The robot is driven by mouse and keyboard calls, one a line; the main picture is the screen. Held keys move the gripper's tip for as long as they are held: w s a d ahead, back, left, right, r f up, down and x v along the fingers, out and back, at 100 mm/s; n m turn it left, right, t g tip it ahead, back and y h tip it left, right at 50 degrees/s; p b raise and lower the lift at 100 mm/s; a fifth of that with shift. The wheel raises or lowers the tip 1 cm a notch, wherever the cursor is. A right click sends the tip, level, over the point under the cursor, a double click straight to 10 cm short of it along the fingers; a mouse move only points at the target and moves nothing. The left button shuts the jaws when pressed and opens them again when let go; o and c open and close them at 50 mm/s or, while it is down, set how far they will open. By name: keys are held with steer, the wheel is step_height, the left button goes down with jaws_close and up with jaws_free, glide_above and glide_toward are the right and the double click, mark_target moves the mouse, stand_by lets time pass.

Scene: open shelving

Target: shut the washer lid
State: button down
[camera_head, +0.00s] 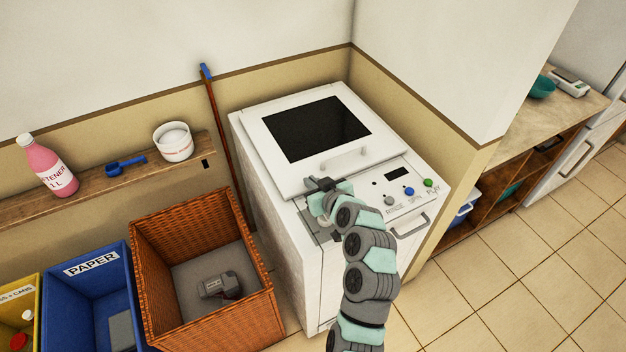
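The white washer (278,205) stands in the corner of the room. Its lid (268,165), with a dark window and a light bar handle (345,158) near the front edge, lies down over the top or very nearly so. I cannot tell whether it sits fully flush. My gripper (320,184) is at the lid's front edge, left of the handle. It is small and partly hidden by my wrist, so I cannot tell whether its fingers are open or touching the lid. My arm hides part of the washer's front panel.
Knobs (409,191) and a small display (376,183) sit right of my gripper. A wicker basket (185,222), a blue paper bin (95,290) and a wooden shelf (95,187) with a pink bottle (47,165) are left. A brown stick (222,135) leans beside the washer.

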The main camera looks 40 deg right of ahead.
steer(key=shift+s+a+r+p, duration=0.15)
steer(key=shift+r+p, duration=0.15)
steer(key=shift+r, duration=0.25)
steer(key=shift+w+a+r+p, duration=0.1)
steer(key=shift+r+p, duration=0.15)
steer(key=shift+r, duration=0.3)
steer(key=v, duration=0.9)
steer(key=shift+s+d+f+p, duration=0.2)
steer(key=shift+s+d+p, duration=0.1)
steer(key=shift+p, duration=0.1)
steer(key=shift+s+a+r, duration=0.15)
steer(key=shift+s+a, duration=0.05)
steer(key=shift+s, duration=0.35)
steer(key=shift+w, duration=0.1)
